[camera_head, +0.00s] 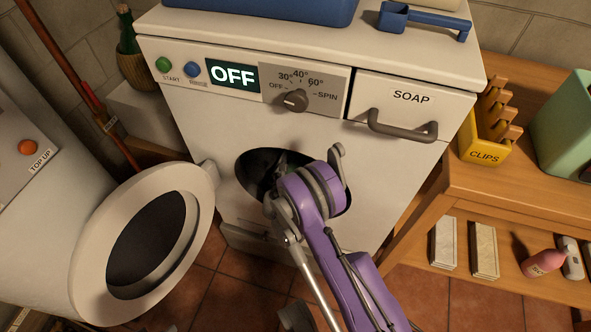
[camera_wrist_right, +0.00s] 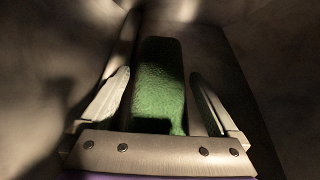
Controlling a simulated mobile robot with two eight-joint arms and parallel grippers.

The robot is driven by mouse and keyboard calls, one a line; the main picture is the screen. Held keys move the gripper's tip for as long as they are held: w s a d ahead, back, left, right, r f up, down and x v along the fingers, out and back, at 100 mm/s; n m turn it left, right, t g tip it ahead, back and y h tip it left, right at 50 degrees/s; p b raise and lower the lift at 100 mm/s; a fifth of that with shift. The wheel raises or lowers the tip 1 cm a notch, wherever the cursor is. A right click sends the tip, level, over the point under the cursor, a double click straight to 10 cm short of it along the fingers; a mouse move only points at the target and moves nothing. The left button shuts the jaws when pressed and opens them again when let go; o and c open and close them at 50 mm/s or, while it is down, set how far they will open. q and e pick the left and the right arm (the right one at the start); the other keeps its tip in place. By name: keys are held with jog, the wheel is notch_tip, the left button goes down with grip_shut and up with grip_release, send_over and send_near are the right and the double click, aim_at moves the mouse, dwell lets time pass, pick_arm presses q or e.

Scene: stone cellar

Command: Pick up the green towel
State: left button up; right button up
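The green towel (camera_wrist_right: 160,85) shows in the right wrist view, inside the dark drum of the washing machine (camera_head: 240,130). My right gripper (camera_wrist_right: 160,73) is open, with one finger on each side of the towel and a dark gap visible on both sides. In the head view my purple right arm reaches into the round door opening (camera_head: 258,172) and hides much of it, with the gripper's fingertips out of sight there. My left gripper is not in view.
The round washer door (camera_head: 92,237) stands swung open to the left. The soap drawer handle (camera_head: 402,127) juts out above right of the opening. A wooden shelf (camera_head: 455,188) with a yellow clips box (camera_head: 484,150) stands at the right.

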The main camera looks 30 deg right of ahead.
jog(key=c, duration=1.2)
jog(key=shift+r, duration=0.1)
